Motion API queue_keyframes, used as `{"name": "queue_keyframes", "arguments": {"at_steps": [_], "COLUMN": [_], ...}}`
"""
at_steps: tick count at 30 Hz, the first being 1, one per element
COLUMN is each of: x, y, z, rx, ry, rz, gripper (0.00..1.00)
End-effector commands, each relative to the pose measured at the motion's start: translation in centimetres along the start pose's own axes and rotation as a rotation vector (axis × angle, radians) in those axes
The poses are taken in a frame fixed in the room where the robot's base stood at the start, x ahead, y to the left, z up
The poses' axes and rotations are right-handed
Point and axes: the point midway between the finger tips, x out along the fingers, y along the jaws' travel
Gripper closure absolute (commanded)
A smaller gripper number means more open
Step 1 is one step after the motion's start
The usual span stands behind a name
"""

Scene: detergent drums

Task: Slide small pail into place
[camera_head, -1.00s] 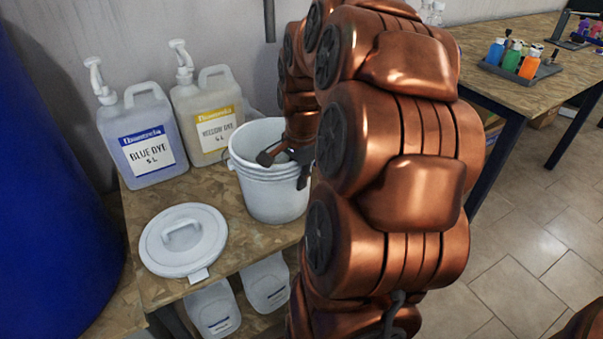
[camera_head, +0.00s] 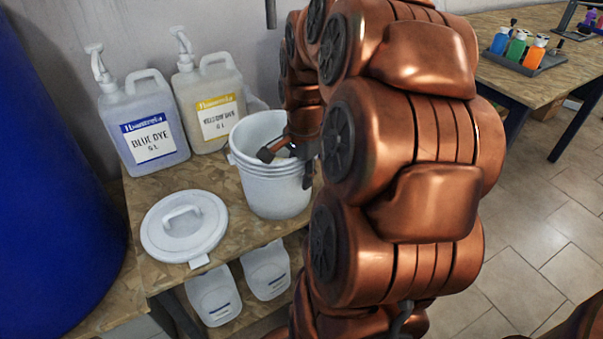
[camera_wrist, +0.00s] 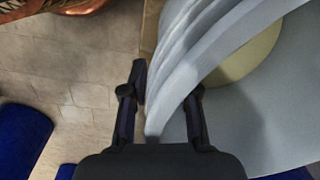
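The small white pail (camera_head: 272,188) stands upright and open-topped near the right side of the wooden bench. My gripper (camera_head: 288,160) is at its right rim, with one dark finger inside and one outside. In the wrist view my gripper (camera_wrist: 163,112) straddles the ribbed pail wall (camera_wrist: 180,60), and the fingers appear closed on it. The contact of the outer finger is partly hidden. The white lid (camera_head: 184,238) with a handle lies flat on the bench, front left of the pail.
A blue dye jug (camera_head: 132,112) and a yellow dye jug (camera_head: 185,90) stand behind the pail. A big blue drum (camera_head: 50,180) is at left. White containers (camera_head: 266,268) sit on the lower shelf. A table with a bottle tray (camera_head: 530,62) is at right.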

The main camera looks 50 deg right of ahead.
Motion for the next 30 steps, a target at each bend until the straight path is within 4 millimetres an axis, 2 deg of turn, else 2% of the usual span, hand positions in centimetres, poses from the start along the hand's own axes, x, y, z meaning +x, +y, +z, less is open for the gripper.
{"name": "queue_keyframes", "arguments": {"at_steps": [10,14,30], "x": [-0.1,-0.8,-9.6], "y": [0.0,-0.1,0.0], "z": [-0.1,-0.1,-0.1], "rx": [0.001,0.002,0.002], "ry": [0.001,0.001,0.003], "rz": [-0.002,-0.002,-0.004], "gripper": [0.62,0.62,0.62]}}
